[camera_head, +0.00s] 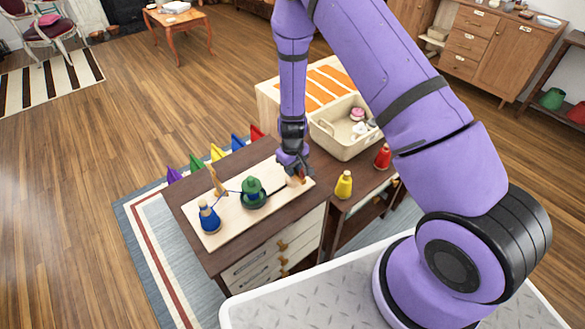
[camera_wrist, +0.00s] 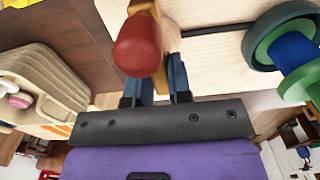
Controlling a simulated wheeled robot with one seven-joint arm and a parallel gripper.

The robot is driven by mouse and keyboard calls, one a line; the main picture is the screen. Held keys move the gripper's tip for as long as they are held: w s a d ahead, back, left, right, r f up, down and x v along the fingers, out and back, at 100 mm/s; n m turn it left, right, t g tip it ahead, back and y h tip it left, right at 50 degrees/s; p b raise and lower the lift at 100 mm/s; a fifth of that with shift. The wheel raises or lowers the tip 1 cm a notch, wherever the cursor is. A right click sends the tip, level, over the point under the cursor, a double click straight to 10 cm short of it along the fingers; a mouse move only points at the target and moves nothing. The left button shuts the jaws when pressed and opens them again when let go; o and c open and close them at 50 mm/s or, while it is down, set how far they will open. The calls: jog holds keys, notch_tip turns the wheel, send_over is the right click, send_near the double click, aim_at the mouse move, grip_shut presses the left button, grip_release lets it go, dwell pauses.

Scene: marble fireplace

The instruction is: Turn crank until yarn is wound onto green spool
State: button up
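The green spool (camera_head: 253,190) stands on a pale wooden board (camera_head: 222,240). In the wrist view (camera_wrist: 272,45) blue yarn shows between its green flanges. A blue yarn cone (camera_head: 208,217) stands at the board's left end, and a thin strand runs from it past a wooden guide (camera_head: 217,182) towards the spool. The crank, with a red knob (camera_wrist: 136,45), is at the board's right end. My gripper (camera_head: 294,165) is down at the crank. In the wrist view its two fingers (camera_wrist: 161,80) stand close together at the crank's wood, the knob partly covering them. Whether they clamp it is unclear.
A cream bin (camera_head: 345,150) with small items stands behind and right of the board. A yellow cone (camera_head: 344,185) and a red cone (camera_head: 383,157) stand to the right. Coloured pennants (camera_head: 217,153) line the back edge. The floor at left is open.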

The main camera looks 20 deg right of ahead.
jog(key=shift+m, duration=0.3)
grip_shut()
jog(key=m, duration=1.1)
jog(key=shift+m, duration=0.4)
jog(key=m, duration=1.2)
jog(key=shift+m, duration=0.3)
jog(key=o, duration=0.8)
grip_release()
